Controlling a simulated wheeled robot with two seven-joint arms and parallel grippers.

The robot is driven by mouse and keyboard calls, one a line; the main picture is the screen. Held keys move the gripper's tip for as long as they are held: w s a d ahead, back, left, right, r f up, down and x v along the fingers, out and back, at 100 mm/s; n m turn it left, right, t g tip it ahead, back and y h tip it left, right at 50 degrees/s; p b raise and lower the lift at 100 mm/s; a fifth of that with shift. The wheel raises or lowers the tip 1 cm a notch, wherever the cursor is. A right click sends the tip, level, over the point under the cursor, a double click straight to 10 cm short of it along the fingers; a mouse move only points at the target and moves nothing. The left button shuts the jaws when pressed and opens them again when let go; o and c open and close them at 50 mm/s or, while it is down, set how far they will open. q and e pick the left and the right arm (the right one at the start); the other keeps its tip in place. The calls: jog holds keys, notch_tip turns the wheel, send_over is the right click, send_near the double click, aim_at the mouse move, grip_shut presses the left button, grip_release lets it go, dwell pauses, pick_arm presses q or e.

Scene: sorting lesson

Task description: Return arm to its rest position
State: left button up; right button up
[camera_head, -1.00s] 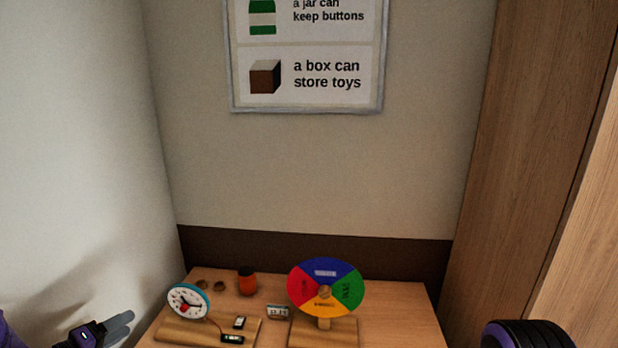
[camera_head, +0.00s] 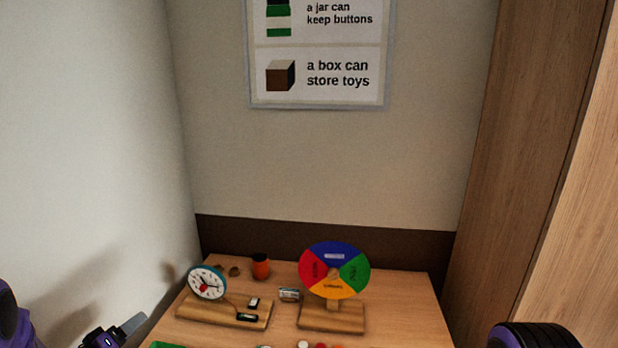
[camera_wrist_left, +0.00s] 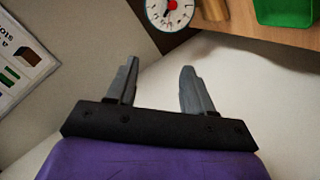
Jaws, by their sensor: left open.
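My left gripper (camera_head: 122,330) is at the lower left of the head view, beside the table's left edge and apart from the things on it. In the left wrist view the left gripper (camera_wrist_left: 158,85) shows two grey fingers spread apart with nothing between them. Part of my purple left arm shows at the left edge of the head view. A dark rounded part of mine is at the lower right; my right gripper is not seen.
The wooden table (camera_head: 400,305) holds a clock on a wooden base (camera_head: 207,282), a colour wheel (camera_head: 334,270), an orange jar (camera_head: 261,267) and a small display block (camera_head: 289,295). A green container (camera_wrist_left: 286,12) shows at the table's near side. Walls stand behind and left; a wooden panel (camera_head: 530,150) stands right.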

pick_arm(q)
jog(key=s+d+f+g+y+b, duration=0.35)
jog(key=s+d+f, duration=0.25)
jog(key=s+f, duration=0.45)
jog(key=s+d+f+g+y+b, duration=0.2)
jog(key=s+d+f+g, duration=0.3)
jog(key=s+f, duration=0.5)
jog(key=s+d+f+g+b, duration=0.1)
jog(key=s+d+f+b, duration=0.1)
jog(key=s, duration=0.6)
jog(key=s+d+f+g+b, duration=0.2)
jog(key=s+d+f, duration=0.3)
jog(key=s, duration=0.3)
jog(key=shift+f+m, duration=0.4)
jog(key=shift+f, duration=0.2)
jog(key=shift+w+g, duration=0.1)
jog(key=shift+g, duration=0.15)
